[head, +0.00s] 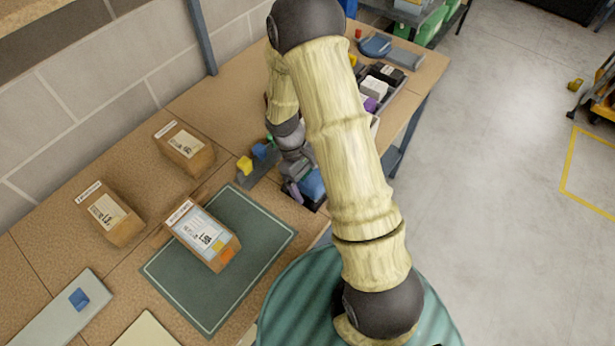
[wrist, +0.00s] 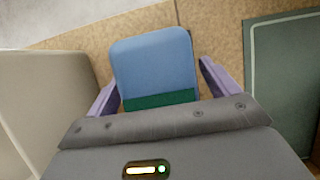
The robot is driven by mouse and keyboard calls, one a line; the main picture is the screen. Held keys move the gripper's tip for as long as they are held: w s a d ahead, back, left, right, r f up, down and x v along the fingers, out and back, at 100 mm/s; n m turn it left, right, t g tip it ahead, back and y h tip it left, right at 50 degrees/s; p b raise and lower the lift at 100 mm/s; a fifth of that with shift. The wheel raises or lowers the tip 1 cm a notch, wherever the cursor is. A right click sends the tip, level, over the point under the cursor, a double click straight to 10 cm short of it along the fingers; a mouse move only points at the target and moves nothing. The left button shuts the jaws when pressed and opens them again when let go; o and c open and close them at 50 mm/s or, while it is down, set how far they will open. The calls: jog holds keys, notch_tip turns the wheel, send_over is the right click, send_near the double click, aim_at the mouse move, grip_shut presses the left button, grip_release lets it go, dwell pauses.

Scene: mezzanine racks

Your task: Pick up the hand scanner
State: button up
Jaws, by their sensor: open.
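A blue block-like thing with rounded corners and a dark green band (wrist: 152,62) fills the space between my gripper's purple fingers in the wrist view. It is likely the hand scanner, but its full shape is hidden. In the head view its blue side (head: 313,184) shows low by the bench's front edge, partly hidden by my arm. My gripper (wrist: 158,78) is open, with one finger on each side of the blue thing; I cannot tell whether they touch it. The gripper (head: 298,190) also shows in the head view, beside the green mat.
The green mat (head: 175,285) holds a labelled carton (head: 203,236). Two more cartons (head: 185,148) (head: 112,213) stand behind and left. A grey bin with yellow and blue pieces (head: 247,181) is close to my gripper. Boxed items (head: 372,88) lie farther along the bench.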

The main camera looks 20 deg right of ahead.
aim_at(310, 173)
jog(key=shift+f, duration=0.1)
dwell(0.3)
jog(key=c, duration=1.2)
jog(key=shift+c, duration=0.2)
notch_tip(310, 173, up, 10)
jog(key=shift+r+b, duration=0.15)
jog(key=shift+b, duration=0.5)
jog(key=shift+w, duration=0.1)
